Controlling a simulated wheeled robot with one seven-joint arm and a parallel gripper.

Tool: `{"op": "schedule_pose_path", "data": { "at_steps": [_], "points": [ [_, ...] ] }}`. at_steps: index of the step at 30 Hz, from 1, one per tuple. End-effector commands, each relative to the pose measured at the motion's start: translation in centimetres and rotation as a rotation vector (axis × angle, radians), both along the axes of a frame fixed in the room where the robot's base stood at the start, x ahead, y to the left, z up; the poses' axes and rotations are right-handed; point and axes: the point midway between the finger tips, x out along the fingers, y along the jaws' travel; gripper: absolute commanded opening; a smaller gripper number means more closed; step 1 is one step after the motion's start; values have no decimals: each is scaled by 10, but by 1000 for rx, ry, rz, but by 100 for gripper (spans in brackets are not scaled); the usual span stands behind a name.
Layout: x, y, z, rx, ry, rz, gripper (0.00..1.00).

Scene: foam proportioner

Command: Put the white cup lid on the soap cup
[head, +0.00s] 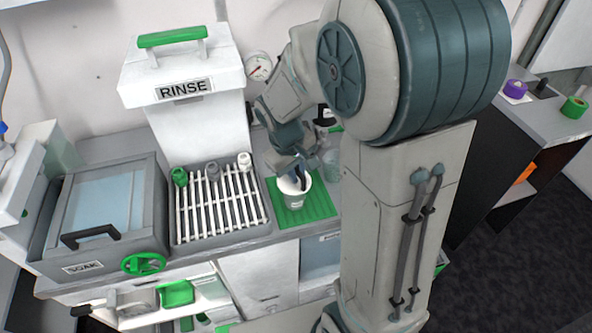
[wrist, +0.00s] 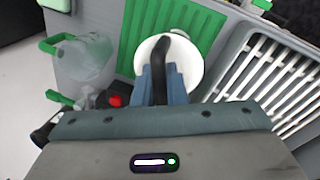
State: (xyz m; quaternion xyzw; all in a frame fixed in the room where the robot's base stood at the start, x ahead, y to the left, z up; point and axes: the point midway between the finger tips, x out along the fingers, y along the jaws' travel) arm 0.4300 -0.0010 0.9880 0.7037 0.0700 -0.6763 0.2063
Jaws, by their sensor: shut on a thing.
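The white soap cup (head: 293,211) stands upright on a green ribbed mat (head: 318,204), beside the slatted rack. My gripper (head: 302,178) reaches down to the cup's top. In the wrist view my gripper (wrist: 162,82) is shut on a dark curved handle (wrist: 168,50). The handle lies over a white round piece (wrist: 190,62), which looks like the white cup lid. The lid is right over or at the cup's mouth. The fingers hide part of it, and I cannot tell whether it touches the rim all round.
The slatted rack (head: 226,203) with several small spools lies left of the mat. A clear jug with green handles (wrist: 84,62) stands beside the mat. The RINSE container (head: 190,110) is behind the rack, and the SOAK box (head: 103,215) is at far left.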

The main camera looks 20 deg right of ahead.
Motion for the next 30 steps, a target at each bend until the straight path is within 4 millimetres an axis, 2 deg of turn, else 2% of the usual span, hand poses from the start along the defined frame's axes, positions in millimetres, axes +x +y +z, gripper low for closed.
{"op": "schedule_pose_path", "data": {
  "at_steps": [16, 30],
  "points": [
    [0, 0, -1, 0, 0, 0, 0],
    [0, 0, -10, 0, 0, 0, 0]
  ]
}}
